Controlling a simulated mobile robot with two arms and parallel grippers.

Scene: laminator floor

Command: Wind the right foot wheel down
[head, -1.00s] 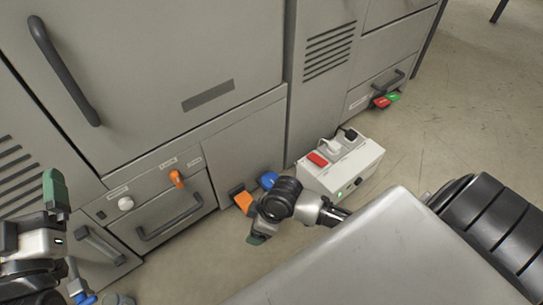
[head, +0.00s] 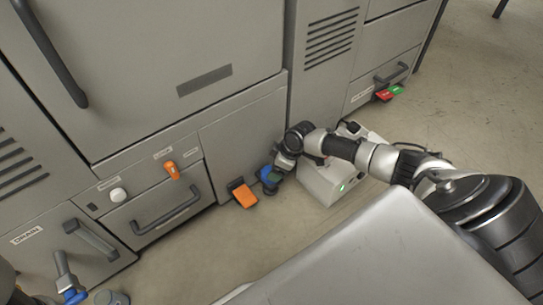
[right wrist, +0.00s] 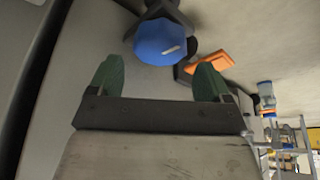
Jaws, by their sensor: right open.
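The right foot wheel is a blue knob (head: 269,174) low at the cabinet's base, just right of an orange pedal (head: 243,194). In the right wrist view the blue wheel (right wrist: 160,42) shows a small pale mark on its face. My right gripper (head: 276,181) is at the wheel in the head view and partly covers it. In the right wrist view my right gripper (right wrist: 159,80) is open, its green fingertips apart. The wheel lies just beyond the gap between them, and nothing is held. My left gripper is out of view.
A white box (head: 325,184) with a green light stands on the floor beside my right forearm. Another blue wheel (head: 75,296) is at the lower left. Drawer handles (head: 165,211) stick out from the cabinet. Red and green pedals (head: 388,93) are farther back. Open floor lies at right.

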